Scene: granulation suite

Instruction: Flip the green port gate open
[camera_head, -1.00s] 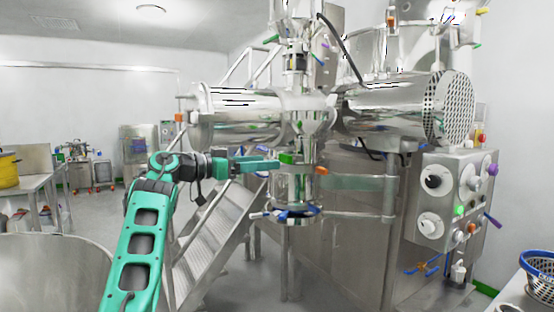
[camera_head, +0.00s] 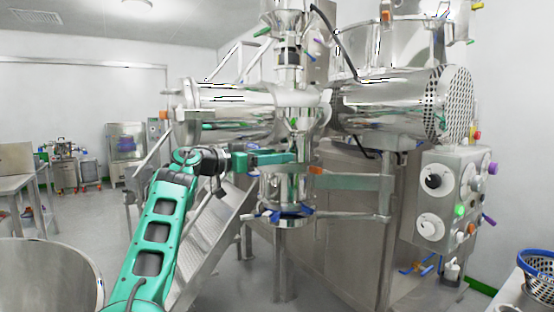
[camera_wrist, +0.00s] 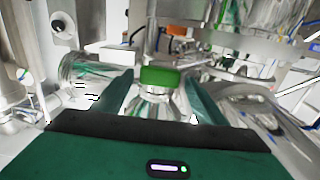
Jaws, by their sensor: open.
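A bright green block, which looks like the port gate (camera_wrist: 161,77), sits on a shiny metal neck in the wrist view. It lies between my two fingers in that picture, with gaps on both sides. My gripper (camera_wrist: 160,92) is open, and its fingers point toward the green block. In the head view my gripper (camera_head: 284,157) is at the middle metal column (camera_head: 285,187) of the machine. Its fingers cover the spot of the green block there, so I cannot make the block out. Whether a finger touches it, I cannot tell.
An orange piece (camera_head: 316,170) and a metal bracket arm (camera_head: 350,181) lie just right of my gripper. Blue handles (camera_head: 285,213) sit below it. A control panel (camera_head: 447,200) stands at the right. Metal stairs (camera_head: 213,232) are behind my arm.

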